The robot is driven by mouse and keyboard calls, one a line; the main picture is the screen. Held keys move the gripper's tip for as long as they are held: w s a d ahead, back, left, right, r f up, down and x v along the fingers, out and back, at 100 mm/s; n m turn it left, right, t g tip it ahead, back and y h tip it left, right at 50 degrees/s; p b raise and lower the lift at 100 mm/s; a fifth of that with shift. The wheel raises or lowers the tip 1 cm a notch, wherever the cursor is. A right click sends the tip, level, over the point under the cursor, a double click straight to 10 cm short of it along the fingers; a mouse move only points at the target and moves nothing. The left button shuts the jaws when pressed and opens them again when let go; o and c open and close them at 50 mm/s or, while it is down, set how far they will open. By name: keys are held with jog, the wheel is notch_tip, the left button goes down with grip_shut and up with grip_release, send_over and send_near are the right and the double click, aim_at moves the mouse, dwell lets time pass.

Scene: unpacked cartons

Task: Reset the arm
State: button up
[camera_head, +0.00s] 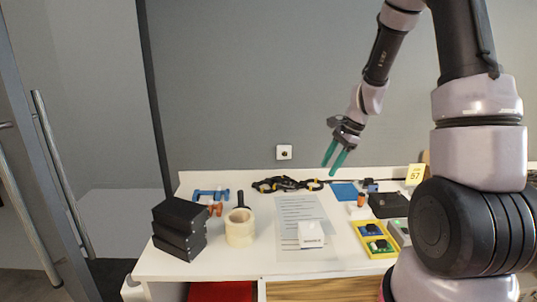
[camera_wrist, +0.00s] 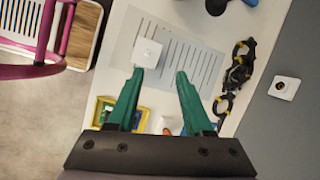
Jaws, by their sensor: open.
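My gripper (camera_head: 335,158) hangs above the far side of a white table (camera_head: 265,266), near the grey wall. Its two green fingers are spread apart, with nothing between them. In the wrist view my gripper (camera_wrist: 157,84) is also open and empty, with the table surface below it. My arm comes down from the upper right in the head view and is bent at the elbow.
The table holds black boxes (camera_head: 180,228), a tape roll (camera_head: 240,228), a small white box (camera_head: 310,234) on a printed sheet (camera_head: 290,215), black-and-yellow cables (camera_head: 287,184) and a yellow tray (camera_head: 365,247). A pink chair frame (camera_wrist: 40,50) shows in the wrist view. Space above the table is clear.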

jog(key=s+r+n+t, duration=0.1)
jog(key=s+r+n, duration=0.25)
jog(key=r, duration=0.55)
jog(key=s+r+n+t, duration=0.2)
jog(key=s+r, duration=0.3)
jog(key=r, duration=0.4)
jog(key=s+d+r+n+t+h, duration=0.1)
jog(key=s+r+n, duration=0.4)
jog(key=s, duration=0.8)
notch_tip(320, 180, up, 3)
jog(key=shift+d+f+t+h, duration=0.1)
jog(key=shift+d+t+h, duration=0.15)
jog(key=shift+t+h, duration=0.55)
